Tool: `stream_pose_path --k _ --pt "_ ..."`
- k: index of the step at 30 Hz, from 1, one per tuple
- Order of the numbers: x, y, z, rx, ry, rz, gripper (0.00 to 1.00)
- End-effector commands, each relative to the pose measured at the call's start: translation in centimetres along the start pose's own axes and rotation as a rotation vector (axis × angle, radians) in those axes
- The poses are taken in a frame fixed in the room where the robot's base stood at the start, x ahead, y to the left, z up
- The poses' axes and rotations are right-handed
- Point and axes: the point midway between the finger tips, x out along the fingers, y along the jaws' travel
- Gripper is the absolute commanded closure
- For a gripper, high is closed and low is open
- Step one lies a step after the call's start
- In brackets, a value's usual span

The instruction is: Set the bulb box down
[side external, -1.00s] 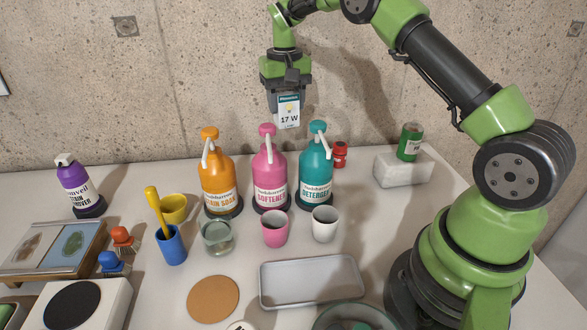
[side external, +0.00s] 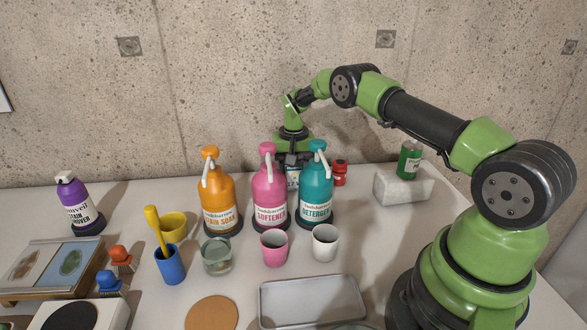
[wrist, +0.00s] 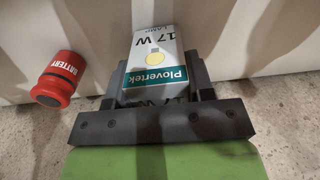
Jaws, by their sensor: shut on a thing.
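The bulb box (side external: 293,178) is a small white carton with a teal band and "17 W" on it. In the side view it shows only in the gap between the pink softener bottle (side external: 269,190) and the teal detergent bottle (side external: 316,187), behind them. My gripper (side external: 292,162) is above the box and shut on it, pointing down near the wall. In the wrist view the box (wrist: 157,52) sits between the two fingers (wrist: 155,78). The bottles hide its lower end, so I cannot tell whether it touches the table.
A red battery jar (side external: 340,172) stands just right of the box; it also shows in the wrist view (wrist: 58,80). An orange bottle (side external: 217,195) is left of the pink one. A green can (side external: 409,158) rests on a pale block (side external: 404,187) at right.

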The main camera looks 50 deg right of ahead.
Motion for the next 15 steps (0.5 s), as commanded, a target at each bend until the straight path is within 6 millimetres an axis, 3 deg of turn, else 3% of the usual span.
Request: stream_pose_path --k 11,12,15 --pt "0.37 -0.02 -0.03 0.000 0.001 0.000 0.75" --pt "0.31 -0.02 -0.04 0.000 0.001 -0.001 0.42" --pt "0.30 -0.02 -0.03 0.000 0.001 -0.001 0.26"
